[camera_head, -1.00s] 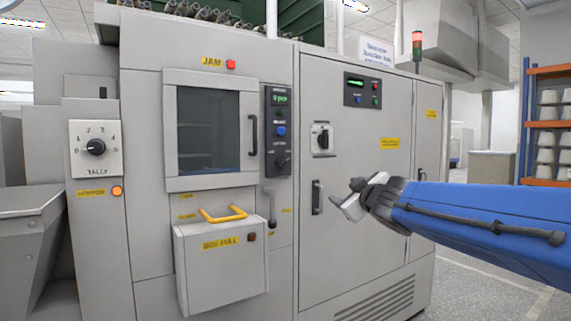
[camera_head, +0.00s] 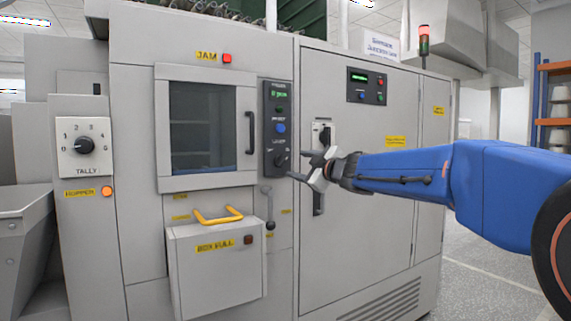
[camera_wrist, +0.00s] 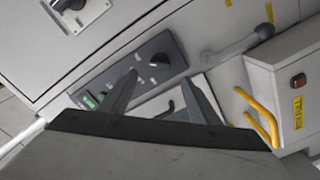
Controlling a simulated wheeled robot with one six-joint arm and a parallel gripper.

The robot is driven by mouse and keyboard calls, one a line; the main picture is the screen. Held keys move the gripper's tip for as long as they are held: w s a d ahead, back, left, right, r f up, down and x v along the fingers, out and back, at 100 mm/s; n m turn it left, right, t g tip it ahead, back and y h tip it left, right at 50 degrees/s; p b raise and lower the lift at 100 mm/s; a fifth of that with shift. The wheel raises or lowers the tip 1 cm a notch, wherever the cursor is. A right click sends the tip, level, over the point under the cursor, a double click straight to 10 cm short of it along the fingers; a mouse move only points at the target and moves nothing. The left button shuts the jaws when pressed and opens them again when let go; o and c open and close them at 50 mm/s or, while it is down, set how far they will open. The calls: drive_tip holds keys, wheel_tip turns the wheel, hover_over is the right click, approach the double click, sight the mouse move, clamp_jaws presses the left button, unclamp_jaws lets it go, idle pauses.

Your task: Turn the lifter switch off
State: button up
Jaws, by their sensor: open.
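The lifter switch (camera_head: 280,160) is a dark rotary knob at the bottom of the narrow black control panel (camera_head: 268,105), right of the window door. In the wrist view the lifter switch (camera_wrist: 160,60) shows near the panel's end, with small white marks around it. Its exact pointer setting is too small to tell. My gripper (camera_head: 298,167) is open and empty, just right of the knob in the head view. In the wrist view my gripper (camera_wrist: 162,76) has a fingertip on each side of the picture below the knob. No contact with the knob shows.
A grey lever (camera_head: 268,208) hangs below the panel. A box with a yellow handle (camera_head: 218,216) juts out at lower left. A window door handle (camera_head: 251,132) is left of the panel.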

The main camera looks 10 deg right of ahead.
sight(284, 162)
drive_tip(key=x, duration=0.9)
drive_tip(key=shift+w, duration=0.3)
drive_tip(key=shift+a, duration=0.1)
drive_tip(key=c, duration=1.1)
